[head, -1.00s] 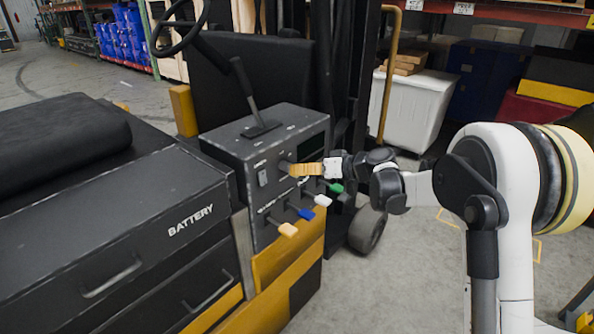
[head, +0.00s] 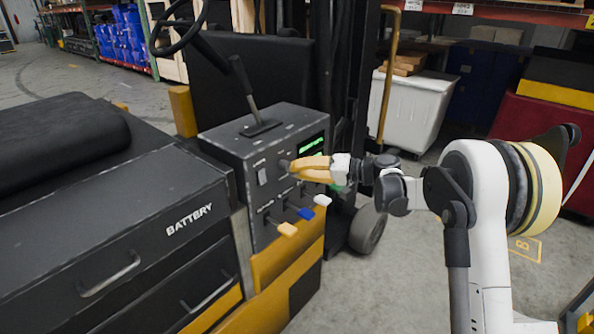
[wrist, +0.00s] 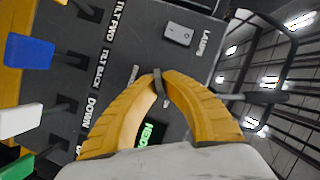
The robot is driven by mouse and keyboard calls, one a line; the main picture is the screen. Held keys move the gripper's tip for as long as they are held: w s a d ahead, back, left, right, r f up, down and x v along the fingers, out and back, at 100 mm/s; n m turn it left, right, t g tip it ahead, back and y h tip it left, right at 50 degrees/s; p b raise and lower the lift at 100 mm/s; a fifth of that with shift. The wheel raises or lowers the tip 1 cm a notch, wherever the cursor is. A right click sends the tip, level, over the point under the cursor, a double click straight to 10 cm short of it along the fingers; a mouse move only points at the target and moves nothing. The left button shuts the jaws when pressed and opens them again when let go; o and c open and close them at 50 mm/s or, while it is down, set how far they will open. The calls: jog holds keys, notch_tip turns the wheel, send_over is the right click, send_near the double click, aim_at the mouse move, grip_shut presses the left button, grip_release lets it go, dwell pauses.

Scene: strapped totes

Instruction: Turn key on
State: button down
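The key (wrist: 158,84) is a small dark piece on the forklift's black control panel (head: 262,205). In the wrist view the two yellow fingers of my gripper (wrist: 158,76) meet around it, one on each side, and touch it. In the head view my gripper (head: 290,166) reaches the panel from the right, and its fingers hide the key. A small display (head: 312,146) on the panel is lit green; it also shows partly behind a finger in the wrist view (wrist: 152,132).
A lamp switch (wrist: 179,34) is near the fingers. Orange (head: 287,229), blue (head: 306,213) and white (head: 322,201) lever knobs stick out below my gripper, with a green one (head: 335,187) close under it. A battery box (head: 120,215) stands left.

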dwell(0.3)
jog(key=c, duration=1.6)
grip_release()
jog(key=v, duration=1.2)
jog(key=shift+s+a, duration=0.1)
